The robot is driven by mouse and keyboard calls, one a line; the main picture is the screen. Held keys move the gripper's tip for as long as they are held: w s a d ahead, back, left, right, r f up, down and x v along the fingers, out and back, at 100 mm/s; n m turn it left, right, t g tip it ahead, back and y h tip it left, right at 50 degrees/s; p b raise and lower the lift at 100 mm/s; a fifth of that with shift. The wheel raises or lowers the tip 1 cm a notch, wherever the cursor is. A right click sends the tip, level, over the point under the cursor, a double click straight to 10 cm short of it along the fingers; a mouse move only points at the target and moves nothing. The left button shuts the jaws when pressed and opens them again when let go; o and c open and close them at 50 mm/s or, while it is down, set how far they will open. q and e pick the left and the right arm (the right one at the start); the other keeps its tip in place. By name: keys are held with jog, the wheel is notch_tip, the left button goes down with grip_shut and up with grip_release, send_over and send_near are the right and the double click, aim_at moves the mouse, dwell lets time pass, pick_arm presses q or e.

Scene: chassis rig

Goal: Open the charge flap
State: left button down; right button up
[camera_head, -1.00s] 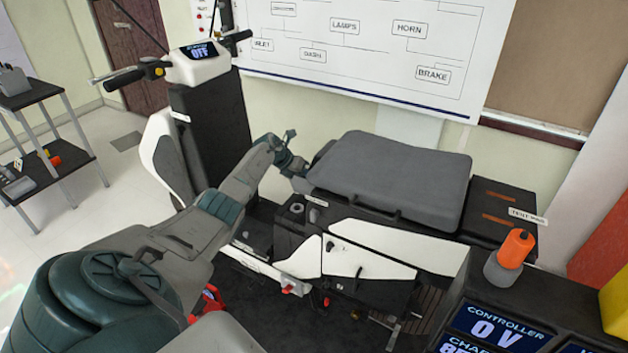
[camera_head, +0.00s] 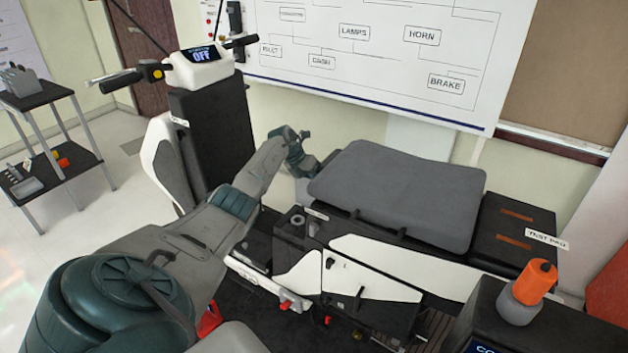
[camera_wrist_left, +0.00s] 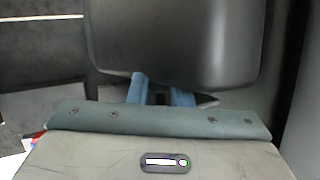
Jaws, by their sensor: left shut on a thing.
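The charge flap cannot be picked out for sure; the scooter's white side panels (camera_head: 375,268) show below the seat, with small dark fittings. The grey seat (camera_head: 400,195) lies over the black body. My left gripper (camera_head: 306,168) is at the seat's left end, its fingertips partly hidden. In the left wrist view its blue fingers (camera_wrist_left: 160,95) are close together at the lower edge of a dark rounded thing, which looks like the seat (camera_wrist_left: 175,45). The gripper is shut on that edge. My right gripper is not in view.
The steering column (camera_head: 208,140) with its display (camera_head: 200,56) reading OFF stands left of the seat. An orange-topped grey piece (camera_head: 527,290) sits at the right front on a dark console. A shelf trolley (camera_head: 50,140) stands far left, with open floor beside it.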

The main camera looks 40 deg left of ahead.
pick_arm(q)
jog(key=c, duration=1.3)
grip_release()
jog(key=shift+w, duration=0.1)
jog(key=shift+c, duration=0.2)
jog(key=shift+f, duration=0.1)
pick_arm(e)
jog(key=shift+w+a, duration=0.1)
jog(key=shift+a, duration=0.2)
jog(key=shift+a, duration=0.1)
